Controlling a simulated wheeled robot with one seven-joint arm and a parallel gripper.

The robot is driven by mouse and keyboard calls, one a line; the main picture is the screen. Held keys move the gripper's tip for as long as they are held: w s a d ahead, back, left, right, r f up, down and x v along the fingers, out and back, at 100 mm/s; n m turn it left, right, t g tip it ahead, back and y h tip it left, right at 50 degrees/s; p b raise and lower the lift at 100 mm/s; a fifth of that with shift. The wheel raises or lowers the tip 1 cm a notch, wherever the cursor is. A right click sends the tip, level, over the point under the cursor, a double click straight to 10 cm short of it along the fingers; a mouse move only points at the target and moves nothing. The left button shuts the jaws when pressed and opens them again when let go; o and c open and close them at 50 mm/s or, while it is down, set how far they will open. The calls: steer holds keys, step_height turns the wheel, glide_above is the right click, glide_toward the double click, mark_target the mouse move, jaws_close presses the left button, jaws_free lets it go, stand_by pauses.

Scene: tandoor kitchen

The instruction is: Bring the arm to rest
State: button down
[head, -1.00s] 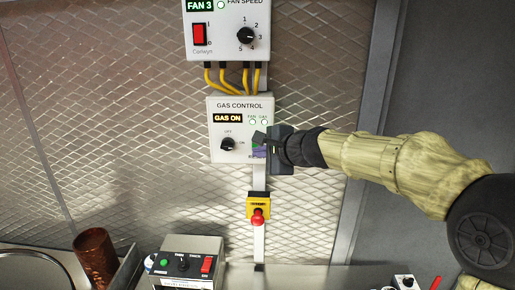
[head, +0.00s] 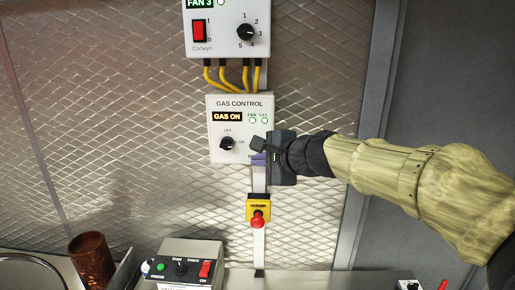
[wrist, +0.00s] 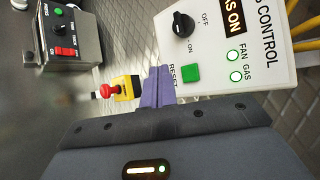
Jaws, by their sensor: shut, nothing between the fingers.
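My gripper (head: 258,151) is in front of the lower right part of the white gas control box (head: 215,128) in the head view. It hides the reset button there. In the wrist view my gripper (wrist: 157,88) shows its purple fingers together and empty, with their tips beside the RESET label. The green reset button (wrist: 191,73) is just right of the tips there, and I cannot tell if they touch the box. The box display reads GAS ON, and the FAN and GAS lamps look pale and lit.
A red stop button (head: 257,218) on a yellow housing is below the box. The fan panel (head: 225,42) is above, joined by yellow cables (head: 209,78). A switch box (head: 175,268) and a brown cup (head: 92,258) stand at the lower left. A grey post (head: 360,170) is behind my arm.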

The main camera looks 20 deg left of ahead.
steer(key=shift+f, duration=0.1)
stand_by(0.3)
steer(key=s+d+f+n+g+h, duration=0.1)
steer(key=s+d+f+n+h, duration=0.15)
steer(key=d+f, duration=0.55)
steer(key=s+d+f+n+g+h, duration=0.1)
steer(key=d+f+n+h, duration=0.15)
steer(key=d+f, duration=0.55)
steer(key=s+d+f+n+g+h+b, duration=0.1)
steer(key=s+d+f+n+g+h, duration=0.2)
steer(key=s+d+f, duration=1.1)
steer(key=s+d+n+h, duration=0.1)
steer(key=d+n+h, duration=0.1)
steer(key=n, duration=0.1)
steer(key=shift+w, duration=0.1)
